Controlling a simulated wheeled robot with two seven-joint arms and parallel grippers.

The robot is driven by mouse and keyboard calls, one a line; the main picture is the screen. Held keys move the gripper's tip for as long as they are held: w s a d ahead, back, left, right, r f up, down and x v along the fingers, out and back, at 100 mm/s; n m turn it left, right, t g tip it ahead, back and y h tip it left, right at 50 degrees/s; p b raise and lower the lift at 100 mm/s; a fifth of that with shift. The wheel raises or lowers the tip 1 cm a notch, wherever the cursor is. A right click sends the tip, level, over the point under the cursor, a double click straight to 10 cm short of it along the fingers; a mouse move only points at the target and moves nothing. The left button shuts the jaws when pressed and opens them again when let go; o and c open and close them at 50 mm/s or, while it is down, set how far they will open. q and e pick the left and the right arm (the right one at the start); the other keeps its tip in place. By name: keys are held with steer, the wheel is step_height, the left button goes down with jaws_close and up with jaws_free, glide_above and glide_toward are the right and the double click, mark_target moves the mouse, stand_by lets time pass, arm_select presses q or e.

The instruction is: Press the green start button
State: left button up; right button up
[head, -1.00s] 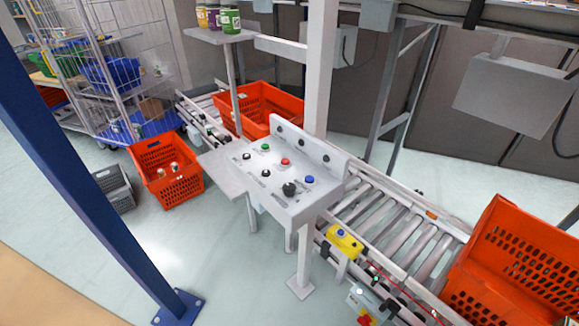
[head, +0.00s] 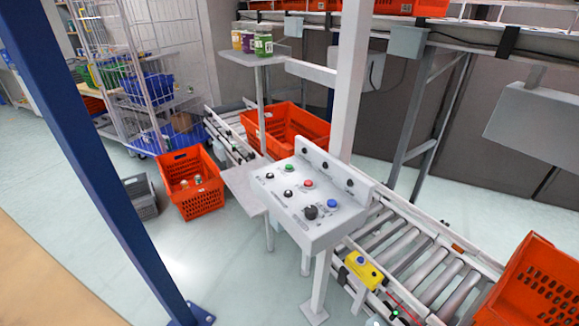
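The green button (head: 289,168) sits on the top face of a light grey control panel (head: 281,205), towards its back left. A red button (head: 308,184) and a blue button (head: 332,203) lie to its right, with several black knobs around them. The panel stands on a post beside a roller conveyor. Neither of my grippers is in the head view, so their state and distance from the button cannot be seen.
A blue post (head: 95,160) crosses the left foreground, and a pale post (head: 351,80) rises behind the panel. Orange totes stand on the floor (head: 191,184), behind the panel (head: 283,130) and on the roller conveyor (head: 535,285). Floor in front of the panel is clear.

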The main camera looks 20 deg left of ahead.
arm_select(q)
jaws_close()
stand_by(1.6)
